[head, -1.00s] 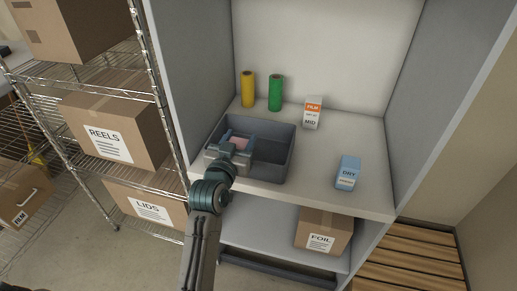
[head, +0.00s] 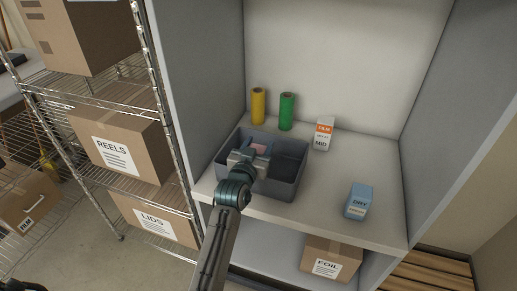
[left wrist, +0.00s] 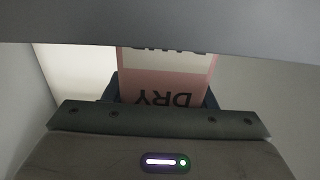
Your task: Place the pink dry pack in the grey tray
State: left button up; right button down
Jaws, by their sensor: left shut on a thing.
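The pink dry pack (head: 259,148) is between the fingers of my left gripper (head: 252,155), inside the grey tray's left part. The left wrist view shows the pack (left wrist: 170,85) close up, pink with "DRY" upside down, with dark fingers on both sides of it. My left gripper is shut on the pack. The grey tray (head: 290,184) is an open bin on the shelf. I cannot tell whether the pack touches the tray floor. My right gripper is in neither view.
A yellow roll (head: 258,106), a green roll (head: 286,111) and an orange and white film box (head: 324,133) stand behind the tray. A blue dry pack (head: 358,201) stands to its right. Cabinet walls enclose the shelf. A wire rack with boxes (head: 125,143) is at left.

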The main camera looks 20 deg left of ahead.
pick_arm(q)
jog(key=shift+f, duration=0.5)
jog(key=shift+s+f, duration=0.1)
jog(key=shift+s, duration=0.05)
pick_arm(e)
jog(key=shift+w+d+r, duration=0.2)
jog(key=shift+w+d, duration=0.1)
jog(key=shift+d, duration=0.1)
pick_arm(q)
jog(key=shift+f, duration=0.45)
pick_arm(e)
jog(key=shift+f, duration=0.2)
pick_arm(q)
jog(key=shift+f, duration=0.15)
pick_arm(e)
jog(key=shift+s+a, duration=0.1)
pick_arm(q)
jog(key=o, duration=1.2)
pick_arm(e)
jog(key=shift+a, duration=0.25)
